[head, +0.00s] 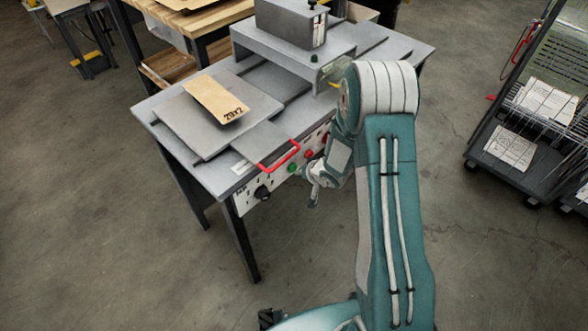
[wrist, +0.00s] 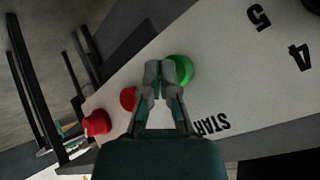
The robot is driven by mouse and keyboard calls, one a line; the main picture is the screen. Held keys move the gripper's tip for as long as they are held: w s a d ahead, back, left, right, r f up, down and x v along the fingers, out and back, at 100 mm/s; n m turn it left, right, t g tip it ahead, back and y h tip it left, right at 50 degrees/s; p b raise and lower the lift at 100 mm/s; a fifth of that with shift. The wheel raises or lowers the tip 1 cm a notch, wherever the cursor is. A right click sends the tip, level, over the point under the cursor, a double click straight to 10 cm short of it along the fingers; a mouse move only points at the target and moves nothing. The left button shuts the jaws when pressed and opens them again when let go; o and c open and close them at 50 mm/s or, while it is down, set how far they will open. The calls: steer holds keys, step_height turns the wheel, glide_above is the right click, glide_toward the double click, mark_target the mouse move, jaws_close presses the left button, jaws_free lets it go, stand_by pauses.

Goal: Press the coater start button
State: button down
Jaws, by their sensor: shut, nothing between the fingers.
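The coater (head: 215,165) is a grey table-like machine with a white control panel on its front edge. A green button (head: 291,168) sits on that panel; in the wrist view the green button (wrist: 183,68) is beside the word START (wrist: 212,127). My gripper (head: 313,192) is in front of the panel, close to the green button. In the wrist view my gripper (wrist: 161,72) is shut and empty, its fingertips overlapping the left edge of the green button. I cannot tell whether they touch it.
A red button (wrist: 128,98) and a larger red knob (wrist: 96,123) are left of the green one in the wrist view. A red handle (head: 279,157) juts above the panel. A wire cart (head: 520,150) stands at right. Floor in front is clear.

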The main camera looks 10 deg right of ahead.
steer(key=shift+w+a, duration=0.3)
steer(key=shift+w, duration=0.1)
stand_by(1.0)
steer(key=shift+s+d, duration=0.6)
steer(key=shift+s, duration=0.15)
steer(key=s+d, duration=0.1)
steer(key=s, duration=0.1)
steer(key=s+d, duration=0.2)
stand_by(0.4)
stand_by(0.7)
